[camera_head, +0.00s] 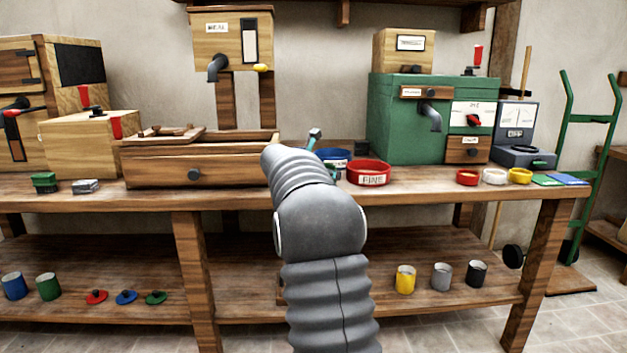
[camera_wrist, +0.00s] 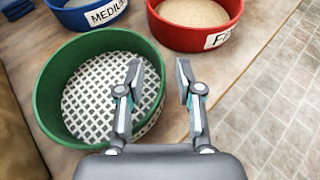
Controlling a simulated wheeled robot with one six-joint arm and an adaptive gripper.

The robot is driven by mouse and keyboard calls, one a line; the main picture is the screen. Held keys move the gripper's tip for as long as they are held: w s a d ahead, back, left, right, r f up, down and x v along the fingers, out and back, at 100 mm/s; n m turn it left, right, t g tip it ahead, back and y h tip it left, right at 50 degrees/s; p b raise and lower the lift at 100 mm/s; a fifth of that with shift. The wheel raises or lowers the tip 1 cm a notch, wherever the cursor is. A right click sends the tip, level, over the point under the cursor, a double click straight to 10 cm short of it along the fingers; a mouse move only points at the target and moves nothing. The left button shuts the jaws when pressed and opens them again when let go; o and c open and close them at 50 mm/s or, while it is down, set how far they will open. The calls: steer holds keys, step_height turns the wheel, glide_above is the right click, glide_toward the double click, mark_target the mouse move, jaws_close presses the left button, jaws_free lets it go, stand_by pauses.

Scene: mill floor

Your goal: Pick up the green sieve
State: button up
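The green sieve (camera_wrist: 46,100) is a round green ring with a white mesh floor, on the wooden bench in the wrist view. My gripper (camera_wrist: 159,72) is open and empty over the sieve's right side. Its left finger shows over the mesh and its right finger outside the ring, so the right rim lies between them in the picture. I cannot tell how high the fingertips are above the rim. In the head view my arm hides the sieve.
The red sieve labelled FINE (camera_head: 369,173) and the blue sieve labelled MEDIUM (camera_wrist: 88,14) stand just beyond the green one. A wooden drawer box (camera_head: 160,168) is left of my arm. The bench (camera_wrist: 185,70) edge and tiled floor are to the right in the wrist view.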

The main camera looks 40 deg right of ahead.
jaws_close()
steer(key=shift+r, duration=0.15)
